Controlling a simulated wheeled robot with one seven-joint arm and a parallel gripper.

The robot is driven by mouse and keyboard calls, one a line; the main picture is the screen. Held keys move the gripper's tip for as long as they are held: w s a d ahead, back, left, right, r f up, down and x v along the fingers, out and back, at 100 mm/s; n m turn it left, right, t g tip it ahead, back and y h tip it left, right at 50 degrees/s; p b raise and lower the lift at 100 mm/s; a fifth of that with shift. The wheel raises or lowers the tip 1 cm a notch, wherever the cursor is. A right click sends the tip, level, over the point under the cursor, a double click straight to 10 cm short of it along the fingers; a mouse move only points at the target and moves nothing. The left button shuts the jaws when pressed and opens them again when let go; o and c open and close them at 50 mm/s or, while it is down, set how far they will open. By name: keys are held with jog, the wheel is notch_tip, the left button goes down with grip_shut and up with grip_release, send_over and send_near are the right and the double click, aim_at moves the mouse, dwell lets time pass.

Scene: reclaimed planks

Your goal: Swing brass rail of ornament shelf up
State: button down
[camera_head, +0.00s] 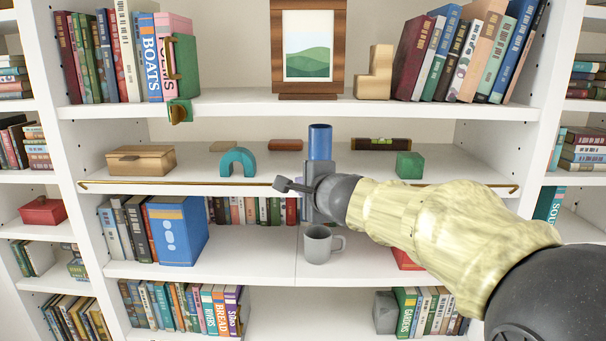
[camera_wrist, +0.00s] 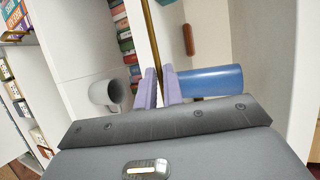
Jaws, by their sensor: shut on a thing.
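The brass rail (camera_head: 180,183) runs along the front edge of the ornament shelf (camera_head: 190,172), lying low at about the level of the board. Its bent ends show at the far left and far right. In the wrist view the rail (camera_wrist: 151,35) passes between the pale purple fingers of my gripper (camera_wrist: 159,88), which is shut on it. In the head view my gripper (camera_head: 310,196) is near the middle of the rail, its fingertips partly hidden by my wrist. A blue cylinder (camera_head: 320,142) stands on the shelf just behind it.
The shelf also holds a wooden box (camera_head: 141,160), a teal arch (camera_head: 238,161), a green block (camera_head: 409,165) and a spirit level (camera_head: 380,144). A grey mug (camera_head: 318,244) stands on the shelf below my gripper. A green clip-like piece (camera_head: 180,111) overhangs the upper shelf.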

jog(key=r+p, duration=0.1)
jog(key=p, duration=0.1)
jog(key=shift+w+g+p, duration=0.1)
jog(key=shift+g+p, duration=0.2)
jog(key=shift+f+p, duration=0.15)
jog(key=shift+p, duration=0.2)
jog(key=shift+d, duration=0.1)
jog(key=c, duration=1.5)
grip_release()
jog(key=shift+f, duration=0.1)
